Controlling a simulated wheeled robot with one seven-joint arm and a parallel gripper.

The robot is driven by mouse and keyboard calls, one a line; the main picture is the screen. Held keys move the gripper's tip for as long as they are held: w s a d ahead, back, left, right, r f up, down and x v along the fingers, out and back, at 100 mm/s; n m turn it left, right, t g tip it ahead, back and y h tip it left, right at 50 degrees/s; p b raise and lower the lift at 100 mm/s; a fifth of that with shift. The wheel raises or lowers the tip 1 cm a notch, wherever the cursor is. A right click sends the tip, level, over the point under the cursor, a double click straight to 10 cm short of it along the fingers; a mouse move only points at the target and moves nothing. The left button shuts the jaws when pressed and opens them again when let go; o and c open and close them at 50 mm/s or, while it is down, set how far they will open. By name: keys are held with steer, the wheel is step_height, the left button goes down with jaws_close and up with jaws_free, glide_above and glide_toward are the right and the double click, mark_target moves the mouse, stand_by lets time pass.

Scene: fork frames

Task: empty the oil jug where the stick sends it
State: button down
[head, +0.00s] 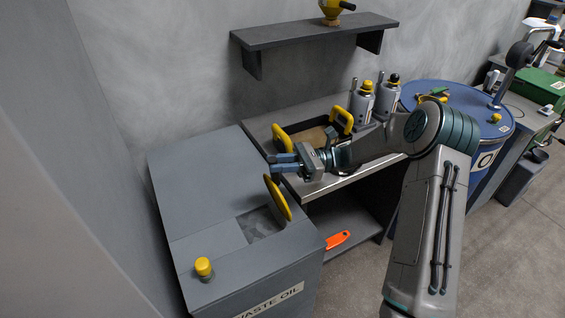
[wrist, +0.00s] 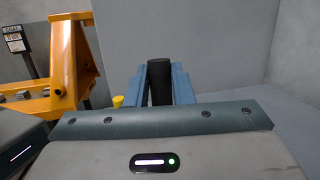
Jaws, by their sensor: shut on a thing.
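My gripper (head: 283,162) is above the rear right of the grey waste oil cabinet (head: 190,185), fingers pointing left. It is shut on a dark upright cylinder (wrist: 160,82), seen between the blue fingers in the wrist view. What the cylinder belongs to is hidden. Two grey metal jugs stand on the bench, one with a yellow cap (head: 364,102), one with a black cap (head: 388,97). I cannot make out the stick for certain.
A yellow knob (head: 203,267) stands on the cabinet's front. A blue drum (head: 470,108) is at right, an orange tool (head: 338,240) low down. A wall shelf (head: 300,35) hangs above.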

stand_by(0.3)
steer(key=c, duration=1.5)
jaws_free()
steer(key=shift+a, duration=0.1)
steer(key=b+v, duration=0.3)
steer(key=v, duration=1.1)
steer(key=shift+f, duration=0.1)
